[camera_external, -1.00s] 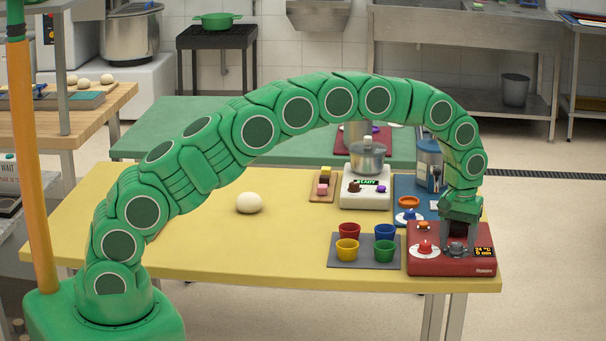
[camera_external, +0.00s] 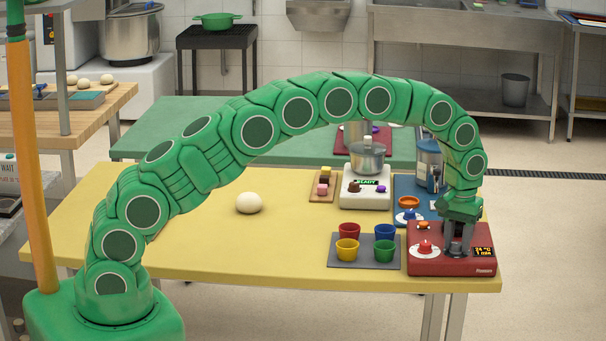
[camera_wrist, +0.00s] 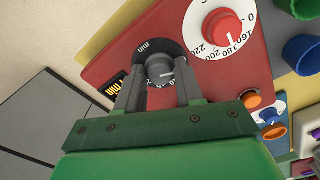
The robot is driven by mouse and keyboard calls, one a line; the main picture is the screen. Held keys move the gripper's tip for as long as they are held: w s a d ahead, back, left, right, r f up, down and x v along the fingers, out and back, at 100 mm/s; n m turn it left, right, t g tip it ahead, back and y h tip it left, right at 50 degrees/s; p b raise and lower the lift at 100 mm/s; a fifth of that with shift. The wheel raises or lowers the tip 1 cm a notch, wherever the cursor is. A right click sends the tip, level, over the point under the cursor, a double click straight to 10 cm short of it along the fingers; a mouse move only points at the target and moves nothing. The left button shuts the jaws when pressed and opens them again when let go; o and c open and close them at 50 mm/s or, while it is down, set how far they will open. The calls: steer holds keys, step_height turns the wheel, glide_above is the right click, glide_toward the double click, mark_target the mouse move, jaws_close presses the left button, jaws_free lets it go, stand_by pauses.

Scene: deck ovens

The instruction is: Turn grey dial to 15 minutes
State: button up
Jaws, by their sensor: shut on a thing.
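The grey dial (camera_wrist: 159,68) is on the red control box (camera_external: 425,265), with a dark scale marked "min" around it. My gripper (camera_external: 457,248) reaches down from above, and its two grey fingers are shut on the dial, one on each side. In the external view the fingers mostly hide the dial. A small display (camera_external: 484,252) beside the dial shows 24 °C and what looks like 1 min. In the wrist view the dial has a light pointer line.
A red dial (camera_external: 425,247) on a white temperature scale is close to the grey one, with an orange knob (camera_external: 423,226) behind. A grey tray (camera_external: 365,262) with coloured cups lies to the left. A blue appliance (camera_external: 408,187) stands behind the box.

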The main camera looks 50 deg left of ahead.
steer(key=m, duration=0.4)
steer(key=shift+m, duration=0.4)
steer(key=m, duration=0.5)
steer(key=shift+m, duration=0.3)
steer(key=m, duration=0.5)
steer(key=shift+m, duration=2.5)
steer(key=o, duration=1)
